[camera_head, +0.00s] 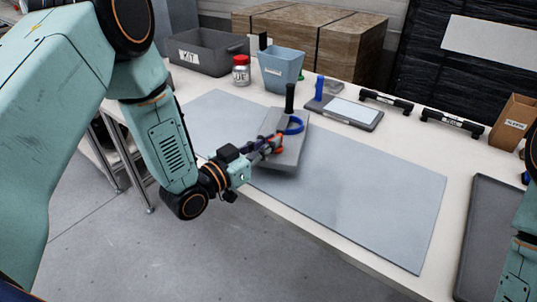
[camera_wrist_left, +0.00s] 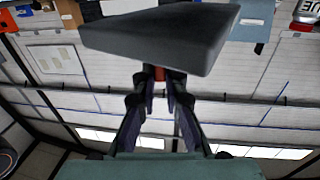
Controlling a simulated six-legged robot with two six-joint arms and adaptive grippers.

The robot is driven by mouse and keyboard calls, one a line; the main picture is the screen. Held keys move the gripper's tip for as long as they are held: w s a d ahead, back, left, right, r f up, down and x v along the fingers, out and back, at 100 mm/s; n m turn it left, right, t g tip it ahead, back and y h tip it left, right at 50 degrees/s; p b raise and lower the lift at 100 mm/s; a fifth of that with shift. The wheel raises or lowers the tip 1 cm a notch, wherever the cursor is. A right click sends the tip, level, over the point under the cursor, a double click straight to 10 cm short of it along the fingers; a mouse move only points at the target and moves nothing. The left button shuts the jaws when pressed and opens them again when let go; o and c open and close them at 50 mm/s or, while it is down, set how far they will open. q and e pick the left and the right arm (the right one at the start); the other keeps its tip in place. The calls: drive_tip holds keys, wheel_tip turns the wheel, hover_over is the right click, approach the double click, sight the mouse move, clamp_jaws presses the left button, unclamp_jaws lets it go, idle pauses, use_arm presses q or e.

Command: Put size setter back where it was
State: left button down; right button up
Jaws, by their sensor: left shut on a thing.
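A grey slab-like piece with a black upright post and a blue ring, which I take to be the size setter (camera_head: 290,155), is at my left gripper (camera_head: 272,145), over the left part of the grey mat (camera_head: 350,195). The left gripper is shut on it at its near side, with a small red part between the fingertips. In the left wrist view the dark slab (camera_wrist_left: 165,35) spans the space beyond the fingers (camera_wrist_left: 160,85), and the red part shows at the fingertips. Whether the slab touches the mat is unclear. The right gripper is out of view.
Behind the mat stand a grey KIT bin (camera_head: 208,52), a red-lidded jar (camera_head: 241,70), a blue-grey cup (camera_head: 279,70) and a grey tray with a white plate (camera_head: 345,110). Two black handled parts (camera_head: 386,101) lie farther right. A dark tray (camera_head: 490,235) lies at right. The mat's right half is clear.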

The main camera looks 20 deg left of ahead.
use_arm(q)
drive_tip(key=f, duration=0.3)
drive_tip(key=shift+s+a+b, duration=0.15)
drive_tip(key=shift+a+b, duration=0.15)
drive_tip(key=shift+b, duration=0.05)
drive_tip(key=shift+w+d, duration=0.15)
drive_tip(key=shift+w, duration=0.05)
drive_tip(key=shift+s+d+f, duration=0.1)
drive_tip(key=c, duration=1.7)
unclamp_jaws()
drive_tip(key=shift+s, duration=0.1)
drive_tip(key=shift+o, duration=1.4)
